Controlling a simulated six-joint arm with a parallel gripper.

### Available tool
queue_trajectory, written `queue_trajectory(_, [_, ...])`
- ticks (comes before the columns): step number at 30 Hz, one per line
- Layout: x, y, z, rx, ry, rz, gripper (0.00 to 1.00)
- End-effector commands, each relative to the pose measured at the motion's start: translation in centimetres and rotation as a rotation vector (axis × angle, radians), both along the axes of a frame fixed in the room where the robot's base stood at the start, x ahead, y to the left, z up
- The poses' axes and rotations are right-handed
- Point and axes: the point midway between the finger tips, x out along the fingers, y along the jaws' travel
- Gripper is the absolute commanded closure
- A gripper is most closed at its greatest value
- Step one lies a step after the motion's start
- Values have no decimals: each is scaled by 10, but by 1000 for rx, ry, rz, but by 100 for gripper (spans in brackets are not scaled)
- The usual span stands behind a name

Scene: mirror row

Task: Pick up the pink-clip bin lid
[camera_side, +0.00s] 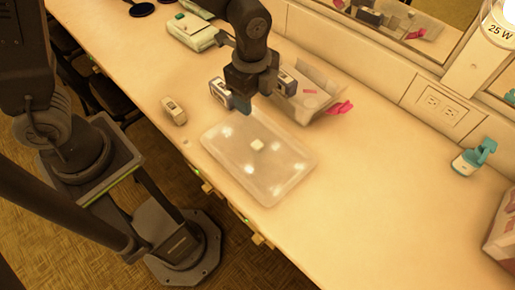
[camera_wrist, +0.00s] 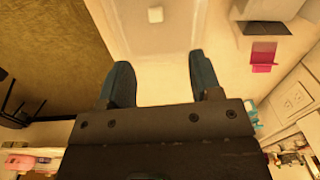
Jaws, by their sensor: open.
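A clear, frosted rectangular lid (camera_side: 280,172) lies flat on the counter, with a small pale square knob (camera_side: 257,146) at its middle. In the wrist view the lid (camera_wrist: 128,35) is at the top, partly cut off, with its knob (camera_wrist: 155,14) near the top edge. The clear bin with pink clips (camera_side: 318,92) stands just behind the lid; one pink clip (camera_wrist: 263,57) shows at the right of the wrist view. My gripper (camera_side: 246,108) is above the lid's far edge. In the wrist view its fingers (camera_wrist: 160,82) are apart, with nothing between them.
A small pale box (camera_side: 174,111) is left of the lid. A pale green case (camera_side: 192,32) is at the back left.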

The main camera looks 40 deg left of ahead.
Motion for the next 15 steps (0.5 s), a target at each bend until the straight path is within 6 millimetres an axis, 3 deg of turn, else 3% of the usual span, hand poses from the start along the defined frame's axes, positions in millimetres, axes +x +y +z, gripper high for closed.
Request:
queue_trajectory(8, [1, -11, -34, 15, 33, -102, 42])
queue_trajectory(15, [0, -10, -80, 15, 33, -99, 42])
